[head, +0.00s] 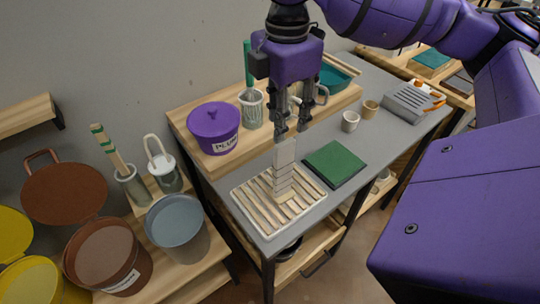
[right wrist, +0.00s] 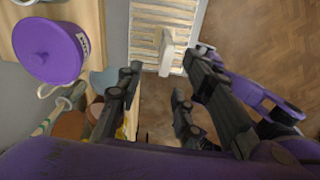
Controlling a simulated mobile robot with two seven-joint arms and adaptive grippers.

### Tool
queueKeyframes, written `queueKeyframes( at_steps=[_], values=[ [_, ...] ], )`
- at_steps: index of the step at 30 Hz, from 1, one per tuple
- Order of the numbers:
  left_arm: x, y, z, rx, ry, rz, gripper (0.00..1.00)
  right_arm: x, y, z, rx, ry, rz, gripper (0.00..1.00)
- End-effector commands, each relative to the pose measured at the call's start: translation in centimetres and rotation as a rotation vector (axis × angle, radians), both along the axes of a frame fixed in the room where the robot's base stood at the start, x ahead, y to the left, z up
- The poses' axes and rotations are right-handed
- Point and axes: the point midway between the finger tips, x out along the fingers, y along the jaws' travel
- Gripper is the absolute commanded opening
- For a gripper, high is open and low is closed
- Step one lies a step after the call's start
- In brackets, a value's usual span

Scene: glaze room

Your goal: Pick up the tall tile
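The tall tile (head: 285,157) is pale grey-white and stands upright on a slatted wooden drying rack (head: 243,201) at the front of the grey table. In the right wrist view the tile (right wrist: 167,52) is seen from above, with the rack (right wrist: 150,18) around it. My right gripper (head: 291,130) points down, open and empty, close to the tile's top end in the head view. In the right wrist view its fingers (right wrist: 165,63) are spread wide, with the tile appearing beyond the gap. I see no contact. My left gripper is in neither view.
A dark green square (head: 335,164) lies right of the rack. A purple lidded pot (head: 213,125) and a ribbed jar (head: 251,110) stand behind on a wooden board. Two small cups (head: 350,121) stand at the right. Buckets (head: 176,221) stand lower left.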

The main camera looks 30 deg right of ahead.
Motion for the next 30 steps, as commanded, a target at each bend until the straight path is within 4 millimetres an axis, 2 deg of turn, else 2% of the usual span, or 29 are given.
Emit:
queueKeyframes(
  at_steps=[6,13,20,27,30],
  values=[
    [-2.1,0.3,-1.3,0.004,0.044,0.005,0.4,-0.2,-0.1,-2.1,-0.001,0.006,0.0,0.34],
    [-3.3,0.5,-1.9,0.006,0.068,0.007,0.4,-0.6,-0.1,-4.2,-0.001,0.004,0.0,0.34],
    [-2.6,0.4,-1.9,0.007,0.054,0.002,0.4,-1.0,-0.1,-7.5,0.0,0.003,0.0,0.34],
    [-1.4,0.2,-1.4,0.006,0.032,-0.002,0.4,-0.9,-0.1,-7.7,0.0,-0.002,0.0,0.34],
    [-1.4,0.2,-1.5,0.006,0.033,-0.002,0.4,-0.9,-0.1,-7.7,0.0,-0.001,0.0,0.23]
  ],
)
